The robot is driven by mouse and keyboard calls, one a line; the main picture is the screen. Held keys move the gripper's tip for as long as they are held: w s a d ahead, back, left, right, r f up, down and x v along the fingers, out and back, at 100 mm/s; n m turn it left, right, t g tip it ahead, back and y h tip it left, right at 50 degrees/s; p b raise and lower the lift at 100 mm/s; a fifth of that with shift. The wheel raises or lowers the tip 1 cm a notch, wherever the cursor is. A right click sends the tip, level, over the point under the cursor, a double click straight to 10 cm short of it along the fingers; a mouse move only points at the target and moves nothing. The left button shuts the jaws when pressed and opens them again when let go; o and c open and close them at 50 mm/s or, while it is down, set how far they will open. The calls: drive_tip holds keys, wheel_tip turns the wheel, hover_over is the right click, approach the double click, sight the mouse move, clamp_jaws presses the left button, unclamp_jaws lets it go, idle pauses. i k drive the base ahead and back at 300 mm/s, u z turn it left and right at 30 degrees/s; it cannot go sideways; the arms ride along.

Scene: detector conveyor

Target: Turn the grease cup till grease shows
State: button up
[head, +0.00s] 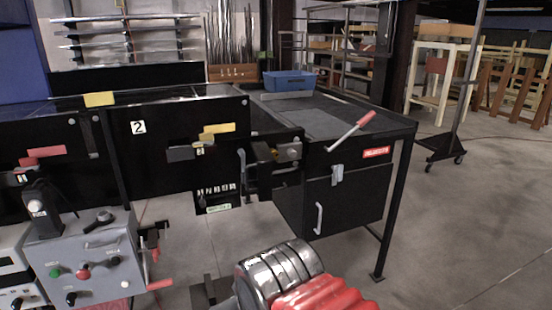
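A dark bearing-like fitting (262,153) sits at the end of the conveyor's black side panel, near the middle of the head view. A small greyish, brassy knob (290,151) is on it and may be the grease cup. It is too small to tell its shape clearly, and I cannot see any grease on it. A silver banded cylinder with a red ribbed sleeve shows at the bottom centre and seems to be part of my arm, below and apart from the fitting. I cannot make out my gripper's fingers.
The black conveyor panel (160,150) carries a "2" plate. A black table (330,115) on the right holds a blue bin (289,81) and a red-handled lever (352,131). A grey control box (88,265) stands at lower left. The floor (470,230) at right is mostly clear.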

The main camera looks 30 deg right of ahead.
sight(275, 153)
drive_tip(key=z, duration=0.8)
drive_tip(key=i, duration=1)
drive_tip(key=z, duration=0.05)
